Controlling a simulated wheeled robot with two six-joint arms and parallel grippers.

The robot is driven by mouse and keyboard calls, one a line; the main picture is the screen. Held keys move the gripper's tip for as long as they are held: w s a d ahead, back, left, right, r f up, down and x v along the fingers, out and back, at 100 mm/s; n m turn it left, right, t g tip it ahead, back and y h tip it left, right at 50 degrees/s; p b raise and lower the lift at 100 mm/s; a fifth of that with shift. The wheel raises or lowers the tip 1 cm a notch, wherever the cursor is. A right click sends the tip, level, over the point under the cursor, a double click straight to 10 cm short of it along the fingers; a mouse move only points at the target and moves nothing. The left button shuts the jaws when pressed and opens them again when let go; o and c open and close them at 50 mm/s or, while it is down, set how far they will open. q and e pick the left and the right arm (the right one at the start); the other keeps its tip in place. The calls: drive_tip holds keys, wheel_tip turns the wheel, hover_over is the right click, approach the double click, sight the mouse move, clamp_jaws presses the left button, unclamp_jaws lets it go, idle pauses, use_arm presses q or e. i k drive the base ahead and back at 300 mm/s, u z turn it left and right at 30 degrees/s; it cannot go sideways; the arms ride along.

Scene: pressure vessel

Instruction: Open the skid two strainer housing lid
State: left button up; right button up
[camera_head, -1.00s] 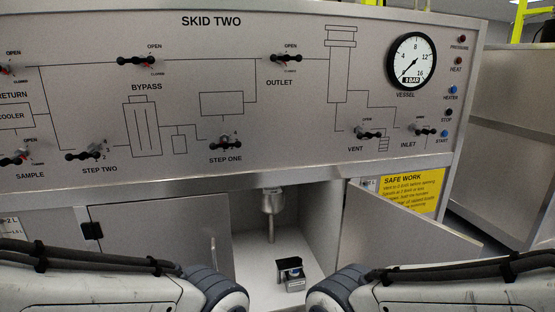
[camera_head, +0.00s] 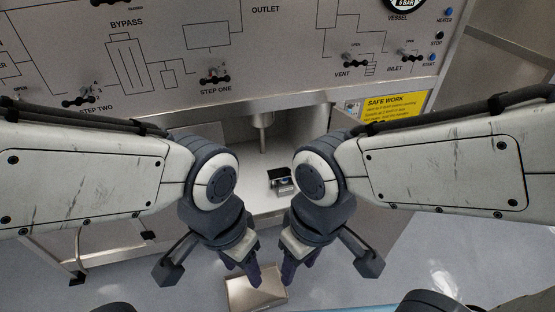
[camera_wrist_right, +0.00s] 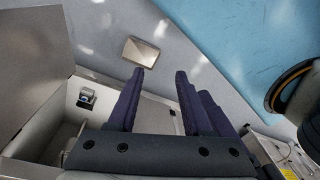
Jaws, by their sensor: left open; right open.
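The open cupboard under the SKID TWO panel holds a hanging metal cylinder with a pipe (camera_head: 263,120). Below it on the cupboard floor sits a small metal block with a dark top and a blue spot (camera_head: 281,181). The block also shows in the right wrist view (camera_wrist_right: 87,98). I cannot tell which of these is the strainer housing, nor how its lid stands. My left gripper (camera_head: 248,272) and right gripper (camera_head: 297,266) point down, side by side, in front of the cupboard. Both are open and apart from the block. The right fingers (camera_wrist_right: 158,95) have nothing between them.
A shallow metal tray or box (camera_head: 254,290) lies low beyond the fingertips; it also shows in the right wrist view (camera_wrist_right: 140,52). The panel (camera_head: 185,60) with valve handles stands above. A yellow SAFE WORK sign (camera_head: 392,108) is at the right. Blue flooring (camera_wrist_right: 240,45) is clear.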

sight(283, 172)
drive_tip(key=z, duration=1.7)
drive_tip(key=i, duration=1.5)
drive_tip(key=u, duration=2.7)
